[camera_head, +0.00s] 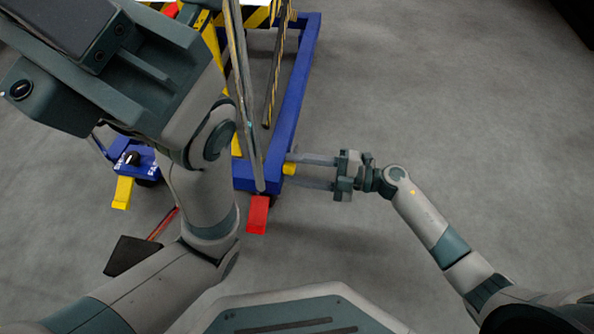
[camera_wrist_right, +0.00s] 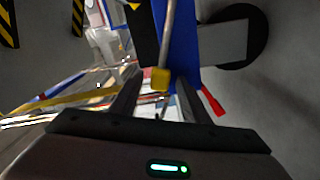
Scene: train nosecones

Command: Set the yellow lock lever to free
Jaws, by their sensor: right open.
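A small yellow lever end (camera_head: 290,169) shows at the near right corner of the blue cart frame. In the right wrist view it is a yellow block (camera_wrist_right: 160,78) on the end of a grey rod, in front of a blue post. My right gripper (camera_head: 287,170) is open, with its fingers on either side of the yellow block. I cannot tell whether either finger touches it. In the right wrist view the fingers (camera_wrist_right: 157,85) stand apart. My left arm fills the left of the head view; its gripper fingers do not show.
The blue cart frame (camera_head: 298,88) stands ahead, with yellow-black striped bars. A red pedal (camera_head: 257,214) sticks out at its near corner. Another yellow pedal (camera_head: 122,192) is at the left. The grey floor (camera_head: 450,110) is clear to the right.

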